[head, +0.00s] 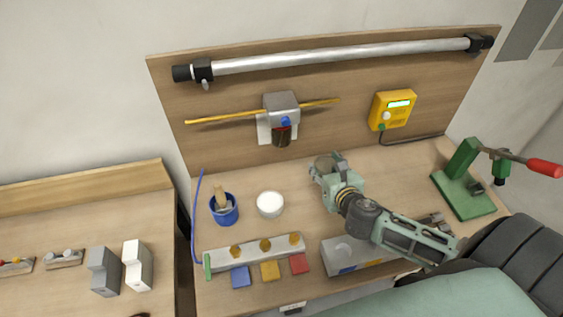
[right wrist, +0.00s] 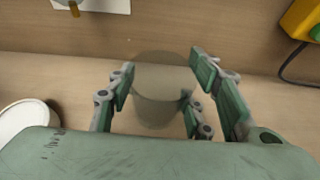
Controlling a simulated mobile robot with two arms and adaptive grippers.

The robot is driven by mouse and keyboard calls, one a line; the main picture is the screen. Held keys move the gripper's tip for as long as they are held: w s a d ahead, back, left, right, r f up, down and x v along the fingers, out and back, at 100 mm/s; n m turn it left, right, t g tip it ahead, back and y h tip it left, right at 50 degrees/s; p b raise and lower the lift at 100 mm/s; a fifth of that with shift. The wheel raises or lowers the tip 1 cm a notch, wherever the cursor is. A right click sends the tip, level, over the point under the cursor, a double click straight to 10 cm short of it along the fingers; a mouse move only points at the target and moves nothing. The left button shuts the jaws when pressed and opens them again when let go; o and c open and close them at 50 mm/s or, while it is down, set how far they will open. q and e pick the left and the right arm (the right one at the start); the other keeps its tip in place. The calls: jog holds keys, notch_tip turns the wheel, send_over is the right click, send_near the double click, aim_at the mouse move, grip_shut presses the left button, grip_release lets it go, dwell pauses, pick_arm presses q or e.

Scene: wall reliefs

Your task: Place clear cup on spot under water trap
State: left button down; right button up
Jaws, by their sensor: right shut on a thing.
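The clear cup (right wrist: 160,95) is a see-through, greyish cup between the fingers of my right gripper (right wrist: 160,100) in the right wrist view. In the head view the cup (head: 322,163) shows partly at the fingertips of my right gripper (head: 327,168), which is shut on it. The cup looks upright; I cannot tell whether it touches the bench. The water trap (head: 281,136) is a dark bowl under a grey block on the backboard, left of and behind the gripper. No marked spot shows clearly on the bench below it. My left gripper is not in view.
A white round container (head: 270,204) stands left of my right gripper. A blue pot (head: 224,209) with tools is farther left. A block with brass knobs (head: 255,252) lies in front. A green press (head: 465,185) stands right. Bench below the trap looks clear.

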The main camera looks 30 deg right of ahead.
jog(key=w+a+p, duration=0.1)
jog(key=w+a, duration=0.2)
jog(key=w+a+p, duration=0.1)
jog(key=w+a, duration=0.1)
jog(key=w, duration=0.2)
jog(key=w+a+p, duration=0.1)
jog(key=w+a, duration=0.2)
jog(key=shift+w+a+r, duration=0.15)
jog(key=shift+a, duration=0.15)
notch_tip(320, 180, down, 4)
jog(key=shift+w+a+r+p, duration=0.1)
jog(key=shift+w+r+p, duration=0.1)
jog(key=shift+p, duration=0.3)
jog(key=shift+s+f, duration=0.1)
jog(key=shift+f, duration=0.05)
jog(key=shift+f, duration=0.15)
jog(key=o, duration=1.1)
jog(key=shift+o, duration=0.2)
